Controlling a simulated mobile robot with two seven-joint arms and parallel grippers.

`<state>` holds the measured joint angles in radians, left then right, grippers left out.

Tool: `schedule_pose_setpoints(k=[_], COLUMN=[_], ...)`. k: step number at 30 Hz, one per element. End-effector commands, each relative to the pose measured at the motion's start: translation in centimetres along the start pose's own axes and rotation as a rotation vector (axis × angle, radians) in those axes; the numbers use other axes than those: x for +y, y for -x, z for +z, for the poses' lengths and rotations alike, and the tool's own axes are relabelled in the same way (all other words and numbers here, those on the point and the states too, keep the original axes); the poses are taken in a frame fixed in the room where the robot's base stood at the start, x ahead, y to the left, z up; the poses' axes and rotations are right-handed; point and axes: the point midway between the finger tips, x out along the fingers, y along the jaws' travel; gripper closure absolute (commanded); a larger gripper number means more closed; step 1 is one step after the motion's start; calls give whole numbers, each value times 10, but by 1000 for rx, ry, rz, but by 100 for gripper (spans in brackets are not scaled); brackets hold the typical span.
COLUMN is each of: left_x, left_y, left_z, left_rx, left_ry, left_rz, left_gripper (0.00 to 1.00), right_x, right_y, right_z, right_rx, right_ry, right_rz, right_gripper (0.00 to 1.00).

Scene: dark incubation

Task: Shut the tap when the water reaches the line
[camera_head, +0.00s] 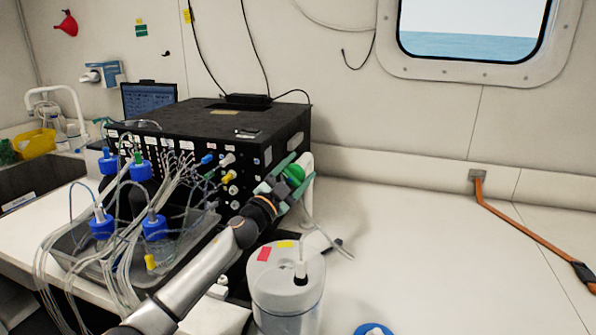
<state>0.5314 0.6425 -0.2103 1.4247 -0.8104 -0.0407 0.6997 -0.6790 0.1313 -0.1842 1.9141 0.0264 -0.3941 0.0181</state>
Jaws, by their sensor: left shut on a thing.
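My left gripper (287,181) reaches in from the lower left, at the right front corner of the black box. It is shut on a round green knob (294,174), which I take to be the tap's handle. A white upright body (307,172) shows just behind the knob, partly hidden by the gripper. A white-lidded container (286,270) with red and yellow labels stands in front, below the gripper. A fitting stands on its lid. I cannot make out a water level or a line. My right gripper is not in view.
The black box (200,120) has many ports and tubes on its front. A grey tray (90,262) with several blue-capped bottles stands at left. A blue-topped object (373,329) is at the bottom edge. An orange strap (520,232) hangs there.

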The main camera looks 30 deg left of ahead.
Motion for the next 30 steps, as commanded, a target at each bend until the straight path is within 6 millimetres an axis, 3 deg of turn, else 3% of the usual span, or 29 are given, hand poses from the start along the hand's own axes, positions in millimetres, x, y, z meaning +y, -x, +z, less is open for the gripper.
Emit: schedule_pose_setpoints(k=[6, 17, 30], left_x=[0, -1, 1], left_y=[0, 0, -1], left_z=[0, -2, -2], left_rx=[0, -1, -1], left_ry=[0, -67, -392], left_rz=[1, 29, 163], left_gripper=[86, 86, 86], right_x=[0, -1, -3], right_y=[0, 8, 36], right_z=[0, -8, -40], right_rx=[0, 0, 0], right_ry=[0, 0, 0], right_rz=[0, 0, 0], right_gripper=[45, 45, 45])
